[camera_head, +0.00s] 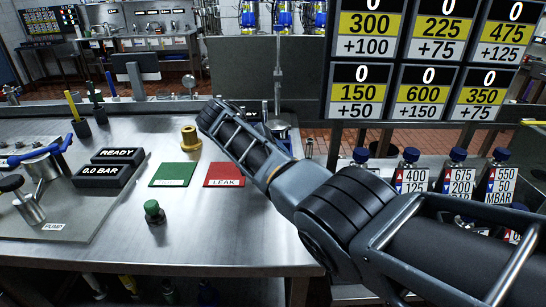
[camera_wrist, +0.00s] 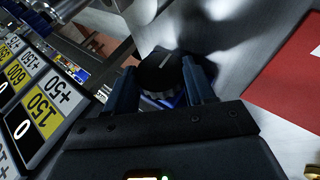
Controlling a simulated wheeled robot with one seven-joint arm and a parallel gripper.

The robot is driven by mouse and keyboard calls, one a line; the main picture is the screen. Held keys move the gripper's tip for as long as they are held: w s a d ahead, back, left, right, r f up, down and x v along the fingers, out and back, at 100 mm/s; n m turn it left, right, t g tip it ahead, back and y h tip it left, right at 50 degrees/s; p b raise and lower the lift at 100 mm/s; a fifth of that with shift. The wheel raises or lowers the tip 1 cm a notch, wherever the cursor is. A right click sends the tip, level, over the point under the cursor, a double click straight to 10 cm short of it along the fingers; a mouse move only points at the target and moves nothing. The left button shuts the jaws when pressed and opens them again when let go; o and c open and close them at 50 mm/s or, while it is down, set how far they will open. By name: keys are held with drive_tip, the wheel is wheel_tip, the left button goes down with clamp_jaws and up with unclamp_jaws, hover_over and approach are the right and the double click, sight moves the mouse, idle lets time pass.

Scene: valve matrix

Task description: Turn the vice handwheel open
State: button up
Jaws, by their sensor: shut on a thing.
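In the wrist view, a black round knob (camera_wrist: 160,70) with a white line on its top sits between the two fingers of my gripper (camera_wrist: 165,88). It appears to be the vice handwheel. The fingers are shut on its sides, and part of its lower rim shows pale between them with some blue beneath. In the head view, my arm reaches over the right end of the steel bench and hides the gripper and the wheel. A grey metal cylindrical fixture (camera_head: 281,124) shows partly behind the arm; I cannot tell whether it is the vice.
A red LEAK pad (camera_head: 223,168) and a green pad (camera_head: 175,174) lie on the bench, near a brass fitting (camera_head: 190,138) and a green-capped piece (camera_head: 154,211). A number board (camera_head: 420,60) stands close on the right, above several blue-capped bottles (camera_head: 457,168). The front middle of the bench is clear.

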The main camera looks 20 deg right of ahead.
drive_tip(key=o, duration=0.8)
drive_tip(key=shift+b+v, duration=0.35)
drive_tip(key=shift+v, duration=3.55)
drive_tip(key=shift+w, duration=0.1)
